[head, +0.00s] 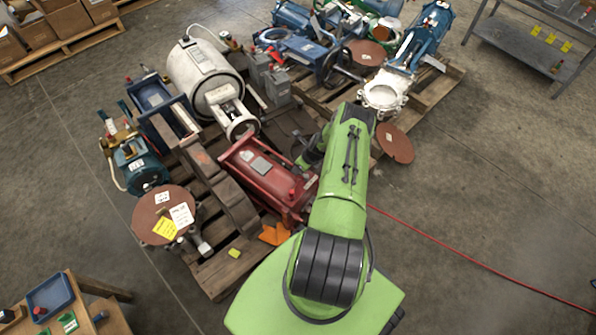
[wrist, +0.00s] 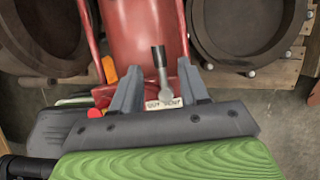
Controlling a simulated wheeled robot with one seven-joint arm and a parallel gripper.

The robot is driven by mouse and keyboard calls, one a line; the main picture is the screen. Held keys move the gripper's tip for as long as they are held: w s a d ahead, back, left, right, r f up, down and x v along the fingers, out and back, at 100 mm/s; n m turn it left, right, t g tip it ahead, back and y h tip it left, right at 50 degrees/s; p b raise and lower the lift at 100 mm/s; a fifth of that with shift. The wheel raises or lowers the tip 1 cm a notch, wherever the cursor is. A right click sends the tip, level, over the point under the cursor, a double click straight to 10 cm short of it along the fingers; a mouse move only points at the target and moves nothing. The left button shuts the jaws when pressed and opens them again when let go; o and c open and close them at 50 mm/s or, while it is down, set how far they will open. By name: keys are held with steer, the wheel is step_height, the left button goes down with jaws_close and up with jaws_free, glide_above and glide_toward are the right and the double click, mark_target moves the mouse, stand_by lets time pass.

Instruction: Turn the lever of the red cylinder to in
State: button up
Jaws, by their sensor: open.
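The red cylinder (head: 268,178) lies on the pallet, left of my arm in the head view. Its red body (wrist: 140,28) fills the top middle of the wrist view. A grey lever (wrist: 163,70) with a dark grip stands nearly upright in that picture, above a small white label (wrist: 164,104). The label seems to read "OUT" at left and another word at right; the lever's base covers its middle. My gripper (wrist: 159,69) is open, one finger on each side of the lever, with a gap visible on both sides. My arm hides the lever in the head view.
The wooden pallet (head: 224,275) is crowded. A rusty beam (head: 228,200) lies left of the cylinder, and a white tank (head: 203,78) is behind. Red bits (wrist: 94,113) and an orange piece (wrist: 109,70) sit left of the lever. Open floor is at right.

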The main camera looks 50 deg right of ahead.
steer(key=x, duration=0.2)
steer(key=shift+w+f+b, duration=0.15)
steer(key=shift+f+b, duration=0.25)
jaws_close()
